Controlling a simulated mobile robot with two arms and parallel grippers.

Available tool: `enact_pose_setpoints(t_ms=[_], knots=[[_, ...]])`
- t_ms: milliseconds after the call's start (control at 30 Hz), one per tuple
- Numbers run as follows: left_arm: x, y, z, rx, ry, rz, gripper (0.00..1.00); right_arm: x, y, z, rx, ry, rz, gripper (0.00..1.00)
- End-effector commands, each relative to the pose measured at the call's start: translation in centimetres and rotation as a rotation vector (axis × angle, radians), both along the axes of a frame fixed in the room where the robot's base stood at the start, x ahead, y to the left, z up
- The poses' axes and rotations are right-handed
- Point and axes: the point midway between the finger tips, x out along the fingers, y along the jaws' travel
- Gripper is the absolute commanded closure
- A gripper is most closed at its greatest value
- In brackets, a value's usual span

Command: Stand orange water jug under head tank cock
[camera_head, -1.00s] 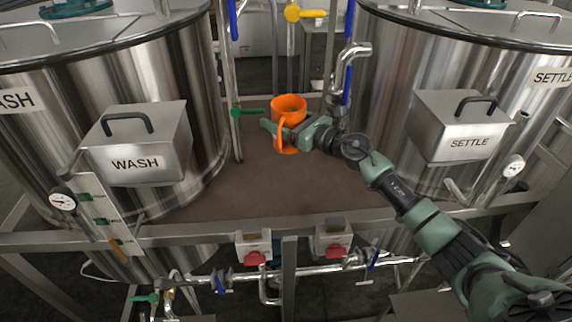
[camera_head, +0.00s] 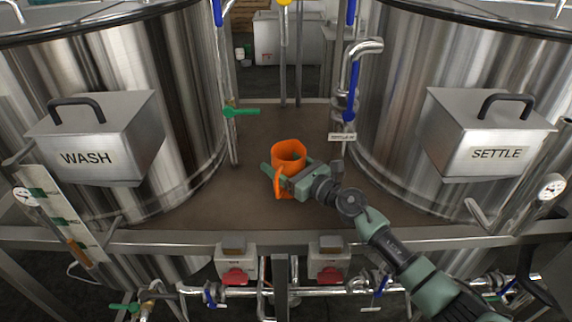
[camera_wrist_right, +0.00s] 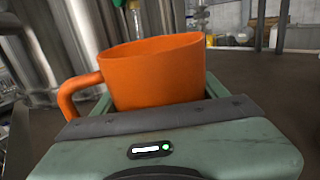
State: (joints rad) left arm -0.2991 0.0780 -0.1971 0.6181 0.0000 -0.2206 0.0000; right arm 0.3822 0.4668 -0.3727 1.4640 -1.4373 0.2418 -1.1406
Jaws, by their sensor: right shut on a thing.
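The orange water jug (camera_head: 289,152) is upright, its open rim facing up, over the brown deck between the two tanks. My right gripper (camera_head: 286,182) is shut on it from the right; in the right wrist view the jug (camera_wrist_right: 155,75) sits between the jaws, with its handle at the left. I cannot tell whether its base touches the deck. A bent metal outlet pipe with a blue lever (camera_head: 351,90) and a small label (camera_head: 342,137), too small to read, is behind and right of the jug. I cannot confirm that it is the head tank cock. My left gripper is out of view.
The WASH tank (camera_head: 165,100) stands left and the SETTLE tank (camera_head: 400,100) right. A pipe with a green lever (camera_head: 242,112) rises behind and left of the jug. The brown deck (camera_head: 250,210) is bare around the jug; a metal rail (camera_head: 200,238) runs along its front.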

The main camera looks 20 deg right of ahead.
Motion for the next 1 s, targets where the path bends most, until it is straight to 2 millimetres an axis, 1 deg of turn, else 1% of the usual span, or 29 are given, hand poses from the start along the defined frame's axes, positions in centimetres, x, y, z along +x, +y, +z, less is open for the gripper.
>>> enact_pose_setpoints(t_ms=[33,133,300,333,367,400,667,800,867,1000], knots=[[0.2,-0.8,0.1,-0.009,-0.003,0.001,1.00,0.0,0.0,-0.1,-0.001,0.004,0.001,0.70],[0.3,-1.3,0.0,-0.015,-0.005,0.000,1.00,-0.1,0.0,-0.2,-0.001,0.004,0.001,0.70],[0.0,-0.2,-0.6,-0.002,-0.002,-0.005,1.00,0.0,0.0,-0.8,0.000,0.004,0.001,0.70],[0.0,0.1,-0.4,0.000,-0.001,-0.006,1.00,0.0,0.0,-0.6,0.000,0.004,0.001,0.19],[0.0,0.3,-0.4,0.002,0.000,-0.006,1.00,0.0,0.0,-0.6,-0.001,0.005,0.001,0.11],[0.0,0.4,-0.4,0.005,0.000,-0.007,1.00,0.0,0.0,-0.6,-0.001,0.005,0.001,0.05],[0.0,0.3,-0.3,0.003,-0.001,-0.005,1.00,0.0,0.0,-0.6,0.000,0.004,0.001,0.05],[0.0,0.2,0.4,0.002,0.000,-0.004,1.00,0.0,0.0,0.2,0.000,0.004,0.001,0.05],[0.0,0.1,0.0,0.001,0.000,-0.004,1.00,-0.7,-0.5,-0.4,-0.004,0.007,0.000,0.05],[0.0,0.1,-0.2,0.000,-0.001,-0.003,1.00,-3.3,-1.8,-0.4,-0.005,0.007,0.002,0.05]])
